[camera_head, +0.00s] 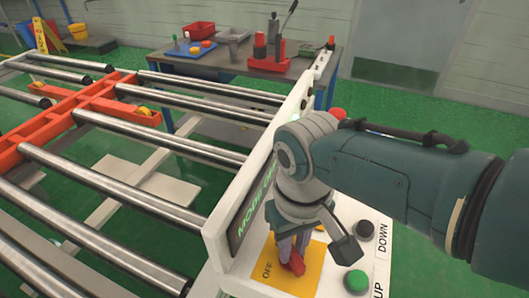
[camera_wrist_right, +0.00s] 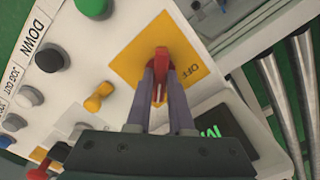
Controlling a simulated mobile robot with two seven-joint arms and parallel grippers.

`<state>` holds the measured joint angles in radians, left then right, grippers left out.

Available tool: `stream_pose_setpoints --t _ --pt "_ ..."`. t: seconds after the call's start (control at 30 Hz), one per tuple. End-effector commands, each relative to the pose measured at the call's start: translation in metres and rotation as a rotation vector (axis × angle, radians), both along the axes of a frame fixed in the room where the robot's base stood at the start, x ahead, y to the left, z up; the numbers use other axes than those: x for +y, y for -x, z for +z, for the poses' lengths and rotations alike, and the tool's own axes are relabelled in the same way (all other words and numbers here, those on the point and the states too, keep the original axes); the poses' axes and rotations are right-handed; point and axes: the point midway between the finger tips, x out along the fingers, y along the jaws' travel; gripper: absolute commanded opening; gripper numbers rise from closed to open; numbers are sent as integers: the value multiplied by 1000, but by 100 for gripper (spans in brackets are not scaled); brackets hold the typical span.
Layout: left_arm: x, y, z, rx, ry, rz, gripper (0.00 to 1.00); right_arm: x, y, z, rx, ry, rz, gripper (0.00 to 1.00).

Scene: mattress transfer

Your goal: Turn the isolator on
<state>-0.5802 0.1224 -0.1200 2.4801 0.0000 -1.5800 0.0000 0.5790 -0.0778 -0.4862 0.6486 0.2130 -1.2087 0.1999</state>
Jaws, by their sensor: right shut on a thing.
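The isolator is a red rotary handle (camera_head: 297,265) on a yellow square plate (camera_head: 300,283) marked OFF, on the white control panel. In the right wrist view the red handle (camera_wrist_right: 161,58) stands near the middle of the yellow plate (camera_wrist_right: 140,58), with the OFF label to its right. My right gripper (camera_head: 288,245) reaches down onto the handle. In the right wrist view its two fingers (camera_wrist_right: 160,85) are closed on either side of the handle. My left gripper is in neither view.
Beside the isolator are a green button (camera_head: 356,281), a black button (camera_head: 364,230) and, in the wrist view, a small yellow switch (camera_wrist_right: 99,96). A raised display board (camera_head: 240,212) edges the panel. A roller conveyor (camera_head: 110,165) lies left; a workbench (camera_head: 240,68) with tools stands behind.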

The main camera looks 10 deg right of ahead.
Motion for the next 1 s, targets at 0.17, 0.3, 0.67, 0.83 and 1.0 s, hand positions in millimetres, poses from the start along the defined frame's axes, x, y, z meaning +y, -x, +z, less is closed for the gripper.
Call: stream_pose_setpoints --t 0.17,0.3,0.67,0.83,1.0 --pt "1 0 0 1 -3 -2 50 1 0 1 1 -3 -3 0" --pt "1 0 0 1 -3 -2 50 1 0 1 0 -2 -2 34" --pt "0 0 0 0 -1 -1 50 0 0 1 0 -1 0 50" --pt "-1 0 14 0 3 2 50 0 0 19 -1 -1 0 50" --pt "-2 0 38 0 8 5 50 0 0 55 -3 -2 0 50"
